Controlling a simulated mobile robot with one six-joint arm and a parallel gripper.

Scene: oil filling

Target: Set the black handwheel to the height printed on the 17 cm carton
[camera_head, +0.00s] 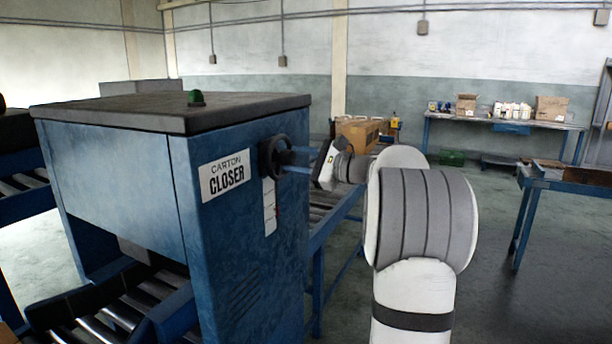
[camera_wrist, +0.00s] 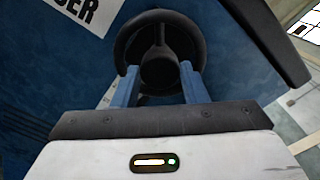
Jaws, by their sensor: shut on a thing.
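The black handwheel (camera_head: 271,157) is on the right side of the blue carton closer (camera_head: 240,225), just right of its "CARTON CLOSER" label. In the wrist view the handwheel (camera_wrist: 160,30) is straight ahead of my gripper (camera_wrist: 162,78). The two blue fingers (camera_head: 295,161) reach to the wheel's hub and are shut on it.
A roller conveyor (camera_head: 328,212) runs behind the closer, and another roller section (camera_head: 120,310) shows at its front. A blue bench (camera_head: 490,122) with boxes and bottles stands at the far wall. A blue table (camera_head: 540,184) is at the right edge. Floor between is clear.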

